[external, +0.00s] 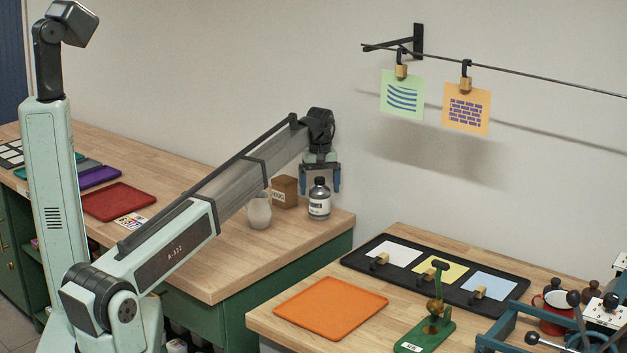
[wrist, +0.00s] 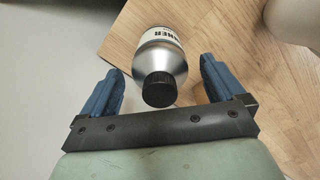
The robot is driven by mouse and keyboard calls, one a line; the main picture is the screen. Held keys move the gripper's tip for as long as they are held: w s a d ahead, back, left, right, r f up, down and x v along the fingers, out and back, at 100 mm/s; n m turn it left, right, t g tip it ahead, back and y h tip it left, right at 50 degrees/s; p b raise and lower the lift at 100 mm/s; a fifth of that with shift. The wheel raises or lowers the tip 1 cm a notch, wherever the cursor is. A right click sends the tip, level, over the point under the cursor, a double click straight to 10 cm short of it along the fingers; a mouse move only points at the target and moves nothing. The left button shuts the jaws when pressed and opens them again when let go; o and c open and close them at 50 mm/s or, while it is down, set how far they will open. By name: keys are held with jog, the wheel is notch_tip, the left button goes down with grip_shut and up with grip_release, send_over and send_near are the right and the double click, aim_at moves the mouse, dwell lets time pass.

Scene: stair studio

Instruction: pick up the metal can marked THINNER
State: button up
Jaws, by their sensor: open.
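The metal can marked THINNER (external: 319,200) stands upright near the far right corner of the left wooden counter. It is silver with a white label and a black cap. In the wrist view the can (wrist: 160,57) lies between and beyond the two blue fingers, its cap toward me. My gripper (external: 321,183) is open, pointing down around the can's upper part in the external view. My gripper's fingers (wrist: 161,88) show on either side of the cap with gaps. I cannot tell whether either finger touches the can.
A pale jug (external: 259,211) and a small brown box (external: 285,191) stand just left of the can. The counter's edge (external: 335,234) is close to it. A red tray (external: 118,201) lies farther left. A second table with an orange tray (external: 331,306) stands in front.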

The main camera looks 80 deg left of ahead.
jog(key=shift+f, duration=0.35)
jog(key=shift+c, duration=0.4)
jog(key=c, duration=1.3)
